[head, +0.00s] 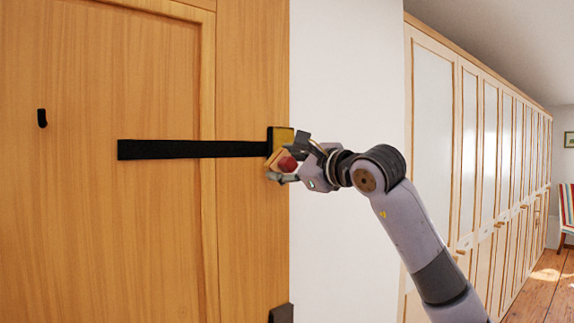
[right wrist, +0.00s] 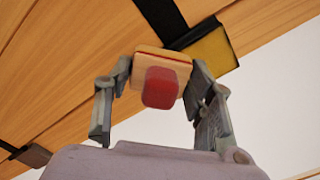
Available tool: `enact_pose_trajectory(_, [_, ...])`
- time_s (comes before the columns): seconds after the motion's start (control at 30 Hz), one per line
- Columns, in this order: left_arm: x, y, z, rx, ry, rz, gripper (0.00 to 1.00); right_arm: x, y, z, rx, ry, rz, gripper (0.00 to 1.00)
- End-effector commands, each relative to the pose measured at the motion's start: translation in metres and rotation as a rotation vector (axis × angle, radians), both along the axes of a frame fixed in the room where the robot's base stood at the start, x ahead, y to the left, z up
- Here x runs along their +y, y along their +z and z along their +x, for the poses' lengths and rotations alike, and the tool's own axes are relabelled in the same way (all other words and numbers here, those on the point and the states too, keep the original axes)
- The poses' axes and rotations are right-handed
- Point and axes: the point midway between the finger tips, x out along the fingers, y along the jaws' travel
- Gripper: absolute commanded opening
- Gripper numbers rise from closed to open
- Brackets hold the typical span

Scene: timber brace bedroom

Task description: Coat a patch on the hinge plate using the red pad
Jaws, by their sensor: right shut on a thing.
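The red pad (head: 287,164) is a tan block with a red knob-like part. My right gripper (head: 286,159) is shut on it at the hinge end of the door. In the right wrist view the two fingers (right wrist: 160,70) grip the tan block from both sides, and the red part (right wrist: 160,88) faces the camera. The black hinge plate (head: 271,136) sits at the door's right edge and bears a yellow patch. The plate also shows in the right wrist view (right wrist: 184,41), just beyond the block. I cannot tell whether the block touches it. My left gripper is out of view.
A black strap (head: 190,149) runs left from the plate across the wooden door (head: 90,240). Another black fitting (head: 281,313) is lower on the door edge. A white wall (head: 345,70) and a row of wardrobes (head: 468,150) stand to the right.

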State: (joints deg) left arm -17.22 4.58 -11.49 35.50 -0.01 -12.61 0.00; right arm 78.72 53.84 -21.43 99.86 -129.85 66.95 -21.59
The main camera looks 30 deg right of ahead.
Motion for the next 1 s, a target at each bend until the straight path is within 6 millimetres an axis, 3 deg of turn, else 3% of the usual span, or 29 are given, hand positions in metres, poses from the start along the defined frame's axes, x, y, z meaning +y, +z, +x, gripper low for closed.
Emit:
enact_pose_trajectory(0.77, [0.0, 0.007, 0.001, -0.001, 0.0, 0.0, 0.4, 0.001, 0.0, 0.014, -0.001, 0.0, -0.001, 0.27])
enact_pose_trajectory(1.0, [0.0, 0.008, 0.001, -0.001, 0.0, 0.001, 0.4, -0.011, 0.001, 0.015, 0.0, -0.004, 0.002, 0.27])
